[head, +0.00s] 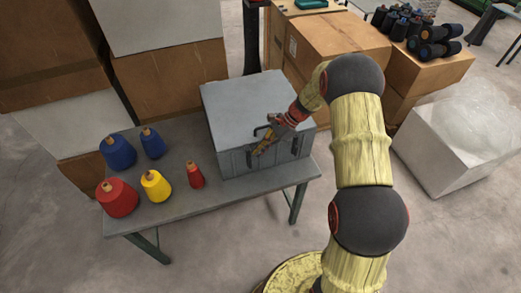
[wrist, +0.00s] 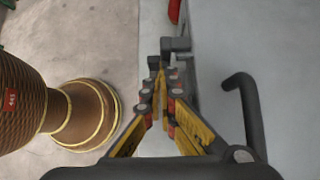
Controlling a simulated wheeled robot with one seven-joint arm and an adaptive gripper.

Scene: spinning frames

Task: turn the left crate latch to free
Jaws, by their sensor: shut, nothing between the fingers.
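The grey crate (head: 225,105) stands on the right part of the table, lid closed. The left latch (head: 249,158) is a dark upright bar on its front face; the right latch (head: 296,145) is a similar dark bar. My gripper (head: 262,150) is at the crate's front, just right of the left latch. In the wrist view my gripper (wrist: 158,66) is shut and empty, its tips close to a dark latch part (wrist: 176,45) standing out from the crate wall (wrist: 215,50). I cannot tell whether they touch.
Several thread cones, including a red one (head: 117,198), stand on the table (head: 195,207) left of the crate. Cardboard boxes (head: 335,42) are behind.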

